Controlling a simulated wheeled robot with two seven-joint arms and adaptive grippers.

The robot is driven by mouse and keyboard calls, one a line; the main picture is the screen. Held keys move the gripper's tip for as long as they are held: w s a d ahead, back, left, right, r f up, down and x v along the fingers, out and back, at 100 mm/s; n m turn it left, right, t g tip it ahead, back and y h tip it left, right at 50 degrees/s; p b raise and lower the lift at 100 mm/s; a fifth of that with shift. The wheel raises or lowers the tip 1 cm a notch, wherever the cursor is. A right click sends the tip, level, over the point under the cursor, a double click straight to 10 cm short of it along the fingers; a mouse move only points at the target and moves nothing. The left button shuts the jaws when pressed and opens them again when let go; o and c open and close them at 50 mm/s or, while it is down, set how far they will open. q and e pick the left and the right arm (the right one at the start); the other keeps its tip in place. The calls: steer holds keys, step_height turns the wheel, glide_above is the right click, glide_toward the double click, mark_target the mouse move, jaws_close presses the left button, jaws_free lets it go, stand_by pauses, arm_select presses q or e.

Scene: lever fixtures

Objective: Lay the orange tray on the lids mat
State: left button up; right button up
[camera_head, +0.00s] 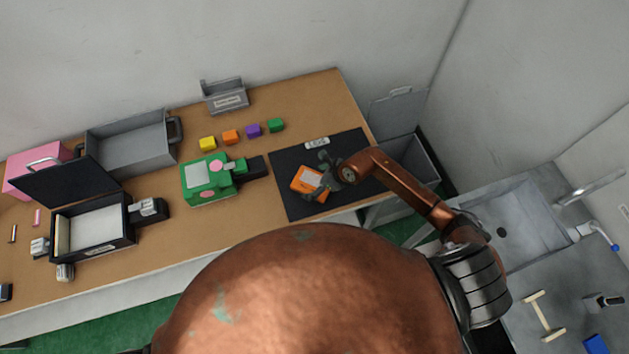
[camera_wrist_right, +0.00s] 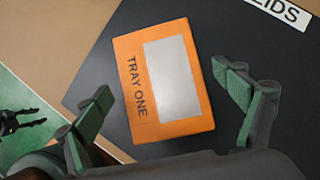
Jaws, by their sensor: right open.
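The orange tray (camera_head: 309,182) lies on the black lids mat (camera_head: 290,205) on the table. In the right wrist view the orange tray (camera_wrist_right: 147,92) shows the words TRAY ONE and a grey panel, and it lies flat on the dark mat (camera_wrist_right: 237,53), near the mat's edge. My right gripper (camera_head: 326,182) is over the tray's right side in the head view. In the right wrist view its fingers (camera_wrist_right: 170,103) are spread apart, on either side of the tray, with gaps between. My left gripper is not in view.
A green device (camera_head: 207,178) stands left of the mat. Several coloured cubes (camera_head: 231,137) sit behind it. A black open box (camera_head: 95,232), a grey bin (camera_head: 130,145) and a pink case (camera_head: 37,167) fill the left. A grey bin (camera_head: 418,157) stands beyond the table's right edge.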

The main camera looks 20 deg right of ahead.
steer(key=v, duration=1.2)
steer(key=shift+b, duration=0.3)
steer(key=shift+w, duration=0.1)
